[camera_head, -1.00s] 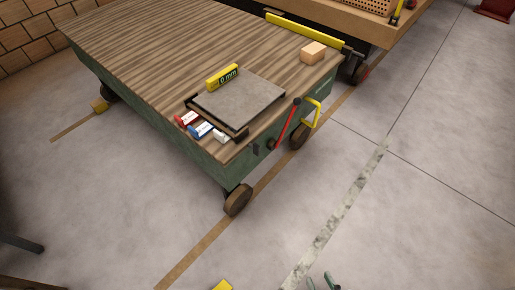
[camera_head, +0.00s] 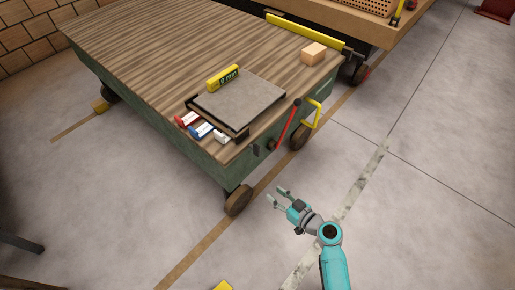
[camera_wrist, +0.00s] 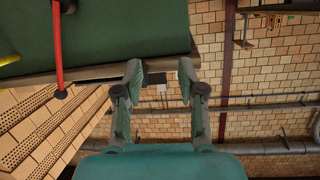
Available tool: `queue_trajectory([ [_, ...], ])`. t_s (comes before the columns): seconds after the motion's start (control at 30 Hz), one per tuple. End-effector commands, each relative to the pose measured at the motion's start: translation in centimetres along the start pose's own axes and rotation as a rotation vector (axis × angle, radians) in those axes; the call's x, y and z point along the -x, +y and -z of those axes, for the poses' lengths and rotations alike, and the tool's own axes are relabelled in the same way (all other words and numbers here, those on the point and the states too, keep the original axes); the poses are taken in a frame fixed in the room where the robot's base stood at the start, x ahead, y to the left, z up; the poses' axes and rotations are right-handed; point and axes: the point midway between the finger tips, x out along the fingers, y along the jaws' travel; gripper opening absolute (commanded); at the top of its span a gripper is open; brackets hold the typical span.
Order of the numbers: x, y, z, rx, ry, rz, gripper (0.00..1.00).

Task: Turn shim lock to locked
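A red lever (camera_head: 285,125) with a black knob is mounted on the near end of the green cart and leans up to the right. It also shows at the upper left of the wrist view (camera_wrist: 57,45), with its black knob lowest in the picture. No lock label is readable, so I cannot tell its marked position. My gripper (camera_head: 276,195) is open and empty, in front of the cart end and apart from the lever. In the wrist view its two fingers (camera_wrist: 160,70) are spread, with the green cart panel (camera_wrist: 120,28) beyond them.
A yellow handle (camera_head: 311,112) is right beside the lever. On the wooden cart top (camera_head: 150,55) are a grey plate (camera_head: 240,102), a yellow "0 mm" display (camera_head: 222,76), red, blue and white pieces (camera_head: 201,131), and a tan block (camera_head: 313,53).

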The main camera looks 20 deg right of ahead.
Motion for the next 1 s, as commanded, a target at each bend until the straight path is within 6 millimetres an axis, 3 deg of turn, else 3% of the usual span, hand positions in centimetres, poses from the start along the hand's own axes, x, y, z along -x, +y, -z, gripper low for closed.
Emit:
queue_trajectory([
  [0.1, -2.2, 2.7, 3.7, 0.052, 0.094, 0.057, 0.40],
  [0.3, -3.5, 5.1, 7.7, 0.119, 0.204, 0.114, 0.40],
  [0.57, -4.8, 5.5, 9.0, 0.139, 0.234, 0.130, 0.40],
  [1.0, -11.8, 4.4, 10.6, 0.137, 0.233, 0.130, 0.40],
])
